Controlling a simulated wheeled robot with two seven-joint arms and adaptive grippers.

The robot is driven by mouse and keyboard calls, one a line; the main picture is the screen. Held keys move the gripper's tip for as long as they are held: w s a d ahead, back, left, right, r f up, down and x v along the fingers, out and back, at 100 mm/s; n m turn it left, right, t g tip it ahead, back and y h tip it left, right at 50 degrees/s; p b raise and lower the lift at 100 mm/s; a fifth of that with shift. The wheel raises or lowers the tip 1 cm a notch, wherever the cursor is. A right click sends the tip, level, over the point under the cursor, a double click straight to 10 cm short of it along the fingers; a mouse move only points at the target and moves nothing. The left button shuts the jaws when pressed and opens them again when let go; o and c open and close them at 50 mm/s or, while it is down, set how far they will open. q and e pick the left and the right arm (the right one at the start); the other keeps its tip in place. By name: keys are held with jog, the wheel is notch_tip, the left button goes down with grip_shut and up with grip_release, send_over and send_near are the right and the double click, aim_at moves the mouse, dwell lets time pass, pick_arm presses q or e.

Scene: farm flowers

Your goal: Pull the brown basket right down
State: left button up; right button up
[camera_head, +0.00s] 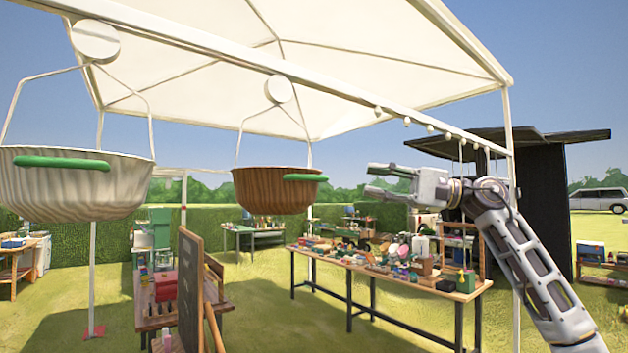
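The brown basket (262,194) hangs by thin white wires from a round white disc (279,89) under the tent frame. It has a green handle (306,178) on its right side. A second, whitish basket (70,190) hangs at the left, with a green handle (63,162) on its front. My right gripper (376,181) is right of the brown basket, at about the height of its green handle, and points left. Its fingers are apart with nothing between them, and a gap shows between it and the handle. My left gripper is out of view.
A long table (400,278) covered with many small items stands below my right gripper. A dark board (190,290) and a wooden bench (152,315) stand below the baskets. White tent poles (92,260) rise nearby. The air between my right gripper and the brown basket is clear.

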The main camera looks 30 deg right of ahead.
jog(key=n, duration=0.2)
jog(key=f+n, duration=0.1)
jog(key=n, duration=0.1)
jog(key=shift+s+a+g, duration=0.2)
jog(key=shift+a+g, duration=0.1)
jog(key=shift+g, duration=0.1)
jog(key=shift+w+a, duration=0.1)
jog(key=shift+a, duration=0.1)
